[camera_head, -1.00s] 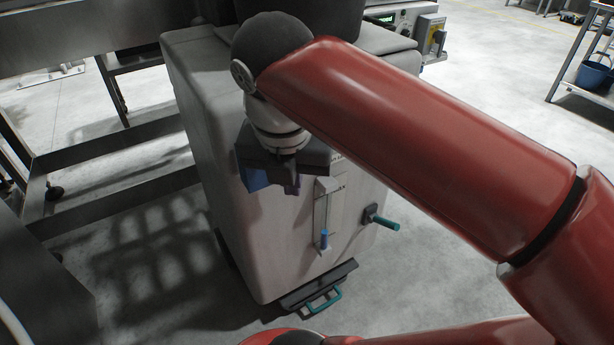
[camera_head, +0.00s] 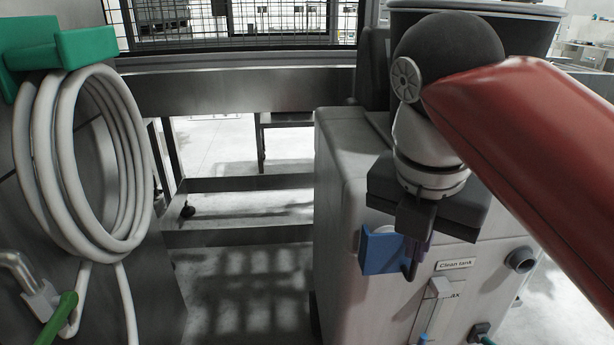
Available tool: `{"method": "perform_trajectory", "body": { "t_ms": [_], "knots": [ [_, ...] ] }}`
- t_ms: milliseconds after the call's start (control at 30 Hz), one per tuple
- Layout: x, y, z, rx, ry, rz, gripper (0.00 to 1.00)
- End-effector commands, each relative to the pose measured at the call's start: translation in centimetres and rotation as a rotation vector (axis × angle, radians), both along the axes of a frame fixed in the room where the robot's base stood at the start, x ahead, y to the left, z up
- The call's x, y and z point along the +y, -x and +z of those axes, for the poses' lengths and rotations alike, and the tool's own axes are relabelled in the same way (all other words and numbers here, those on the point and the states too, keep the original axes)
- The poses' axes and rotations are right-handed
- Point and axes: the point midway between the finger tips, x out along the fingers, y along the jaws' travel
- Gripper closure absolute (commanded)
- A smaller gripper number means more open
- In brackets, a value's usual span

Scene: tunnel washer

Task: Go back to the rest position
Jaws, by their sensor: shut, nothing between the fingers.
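My gripper (camera_head: 412,265) hangs from my red arm at the right of the head view, pointing down. Its dark fingers are shut and empty. It is in front of the pale grey tank unit (camera_head: 345,200), which carries a "Clean tank" label (camera_head: 456,264). A blue bracket (camera_head: 382,251) shows right beside the fingers; I cannot tell whether they touch. Part of the tank front is hidden behind my gripper and arm.
A coiled white hose (camera_head: 65,165) hangs on a green holder (camera_head: 85,47) at the left, with a green-handled tap (camera_head: 62,312) below. A steel frame (camera_head: 240,92) stands behind. Floor (camera_head: 235,285) is clear between the hose panel and the tank.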

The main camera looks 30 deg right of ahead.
Motion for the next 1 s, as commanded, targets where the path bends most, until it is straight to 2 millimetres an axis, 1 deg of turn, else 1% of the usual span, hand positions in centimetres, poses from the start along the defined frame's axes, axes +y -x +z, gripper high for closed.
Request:
{"method": "perform_trajectory", "body": {
  "t_ms": [133, 200, 267, 367, 500, 567, 700, 900, 1000],
  "knots": [
    [0.1, -0.1, -0.1, -0.004, -0.002, -0.009, 1.0],
    [0.4, -0.4, -0.5, -0.021, -0.008, -0.046, 1.0],
    [1.0, -1.0, -1.2, -0.051, -0.022, -0.109, 1.0],
    [2.5, -2.4, -2.9, -0.13, -0.067, -0.277, 1.0],
    [5.3, -4.7, -6.1, -0.26, -0.177, -0.599, 1.0],
    [6.5, -5.6, -7.5, -0.309, -0.236, -0.745, 1.0],
    [9.1, -7.3, -10.8, -0.394, -0.386, -1.102, 1.0],
    [11.9, -8.8, -14.9, -0.455, -0.595, -1.585, 1.0],
    [12.7, -9.3, -16.2, -0.464, -0.67, -1.757, 1.0]
  ]
}}
